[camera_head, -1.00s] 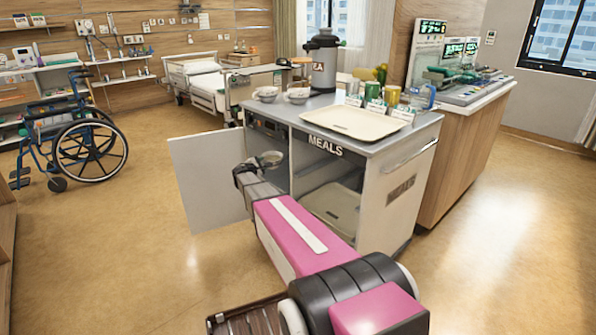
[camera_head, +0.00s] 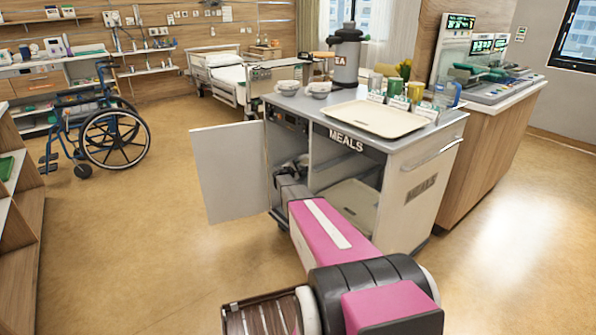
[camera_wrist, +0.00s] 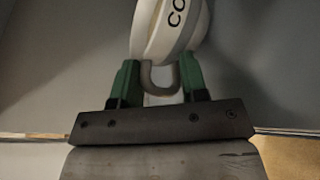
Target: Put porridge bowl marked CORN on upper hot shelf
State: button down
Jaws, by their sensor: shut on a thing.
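In the wrist view a white bowl (camera_wrist: 172,28) shows the letters "CO", the rest cut off by the frame edge. My gripper (camera_wrist: 158,78) has its two green fingers shut on the grey loop handle of the bowl. In the head view my gripper (camera_head: 291,170) reaches into the open left compartment of the meal cart (camera_head: 413,190). The bowl is small and shaded there, partly hidden by my gripper. A dark upper shelf area (camera_head: 291,124) shows above it. I cannot tell whether the bowl touches a shelf.
The cart door (camera_head: 229,172) stands open on the left. Two bowls (camera_head: 288,87) (camera_head: 319,89), a tray (camera_head: 376,118) and an urn (camera_head: 347,55) stand on the cart top. Another tray (camera_head: 350,201) lies in the right compartment. A wheelchair (camera_head: 100,135) is at far left.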

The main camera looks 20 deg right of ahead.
jog(key=shift+f, duration=0.55)
jog(key=c, duration=0.9)
grip_release()
jog(key=shift+f, duration=0.1)
jog(key=v, duration=1.2)
jog(key=s+a+m+g+y, duration=0.25)
jog(key=s+m+g, duration=0.55)
jog(key=s, duration=1.3)
jog(key=s+a+r+m+g+y, duration=0.1)
jog(key=s+a+m+y, duration=0.2)
jog(key=s+a, duration=0.3)
jog(key=s+a+r+m+g+y, duration=0.1)
jog(key=s+a+m+y, duration=0.3)
jog(key=s, duration=0.8)
jog(key=shift+s+a+r+g+y, duration=0.3)
jog(key=shift+a+g+y, duration=0.2)
jog(key=shift+a+y, duration=0.6)
